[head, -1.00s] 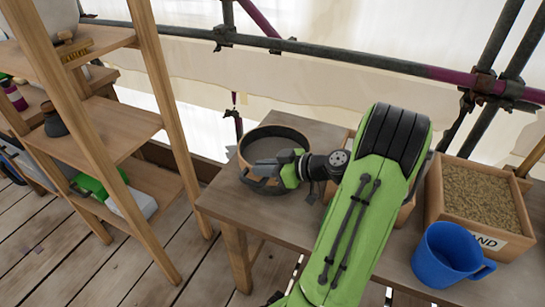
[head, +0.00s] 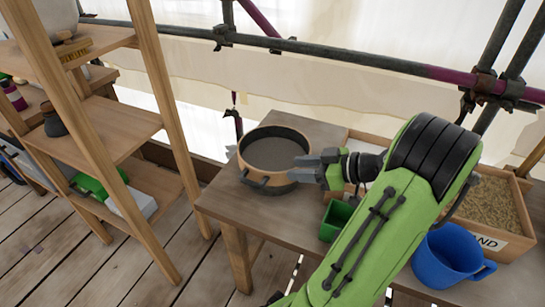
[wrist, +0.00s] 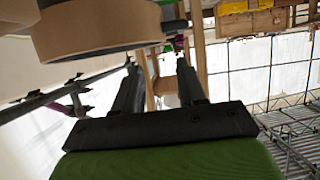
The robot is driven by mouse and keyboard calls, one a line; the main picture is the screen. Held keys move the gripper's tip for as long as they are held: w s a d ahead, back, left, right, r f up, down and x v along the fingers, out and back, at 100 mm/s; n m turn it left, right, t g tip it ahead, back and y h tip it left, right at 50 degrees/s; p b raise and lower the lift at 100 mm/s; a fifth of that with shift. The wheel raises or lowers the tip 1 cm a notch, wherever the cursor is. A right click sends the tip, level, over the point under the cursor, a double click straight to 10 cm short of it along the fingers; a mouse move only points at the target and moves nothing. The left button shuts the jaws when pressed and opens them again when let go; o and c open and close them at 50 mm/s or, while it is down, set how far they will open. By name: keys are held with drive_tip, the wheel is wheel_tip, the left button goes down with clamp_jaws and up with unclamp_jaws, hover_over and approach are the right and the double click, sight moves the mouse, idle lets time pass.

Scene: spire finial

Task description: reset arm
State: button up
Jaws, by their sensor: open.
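My gripper (head: 308,168) is open and empty in the head view, at the right rim of a round pan (head: 272,153). The pan has a wooden-coloured rim, dark handles and a grey, level content, and it stands on the wooden table (head: 222,200). In the wrist view the two dark fingers of my gripper (wrist: 158,88) stand apart with nothing between them. The round pan (wrist: 100,30) shows large at the top left there. I cannot tell from the views whether a finger touches the pan.
A green box (head: 336,220) stands right of the pan, partly behind my arm. A sand crate (head: 490,205) and a blue mug (head: 450,258) are at the right. A wooden shelf (head: 115,130) stands left. Scaffold pipes (head: 330,55) run behind the table.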

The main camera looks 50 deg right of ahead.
drive_tip(key=shift+s+d+r, duration=0.2)
drive_tip(key=shift+s, duration=0.35)
